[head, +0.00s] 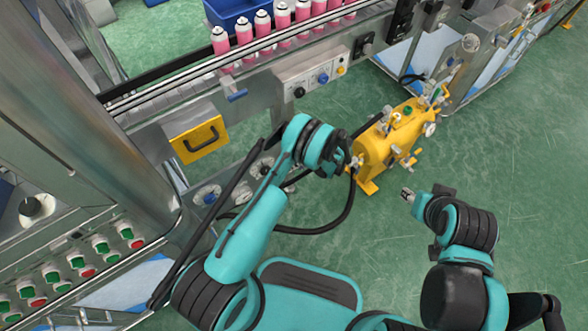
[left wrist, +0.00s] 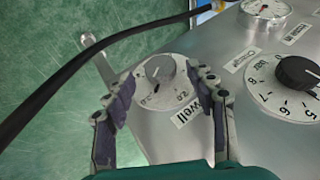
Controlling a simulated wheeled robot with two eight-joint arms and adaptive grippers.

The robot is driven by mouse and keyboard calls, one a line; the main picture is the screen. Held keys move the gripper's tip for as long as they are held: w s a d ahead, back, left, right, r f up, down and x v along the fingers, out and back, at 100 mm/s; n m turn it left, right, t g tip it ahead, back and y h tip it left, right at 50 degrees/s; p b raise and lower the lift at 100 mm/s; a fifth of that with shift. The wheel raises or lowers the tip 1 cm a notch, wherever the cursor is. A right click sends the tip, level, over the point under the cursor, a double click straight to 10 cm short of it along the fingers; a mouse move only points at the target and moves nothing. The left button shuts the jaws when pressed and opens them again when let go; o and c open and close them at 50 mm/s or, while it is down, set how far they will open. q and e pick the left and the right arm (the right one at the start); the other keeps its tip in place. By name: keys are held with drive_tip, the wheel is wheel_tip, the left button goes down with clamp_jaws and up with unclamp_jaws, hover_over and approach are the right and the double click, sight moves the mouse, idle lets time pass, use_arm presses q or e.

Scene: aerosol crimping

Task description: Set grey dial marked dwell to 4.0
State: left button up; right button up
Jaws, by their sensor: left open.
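The grey dial (left wrist: 160,70) sits on a round white scale plate on a metal panel in the left wrist view. A white label (left wrist: 193,109) reading "Dwell" lies just below and right of it. The dial's pointer reading is too small to make out. My left gripper (left wrist: 168,78) is open, its dark-padded fingers spread on either side of the dial, with no clear grip on the knob. In the head view my left wrist hides its fingers and the dial. My right gripper (head: 407,195) is over the floor, away from the panel; its jaw opening is unclear.
A black dial (left wrist: 297,72) with a numbered plate is right of the grey one, and a gauge (left wrist: 264,8) is above. A black cable (left wrist: 85,55) crosses at upper left. In the head view a yellow machine (head: 385,145) stands beside my left wrist; pink cans (head: 243,35) line the conveyor.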

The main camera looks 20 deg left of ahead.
use_arm(q)
drive_tip(key=v, duration=0.9)
drive_tip(key=shift+d+r, duration=0.15)
drive_tip(key=shift+r, duration=0.1)
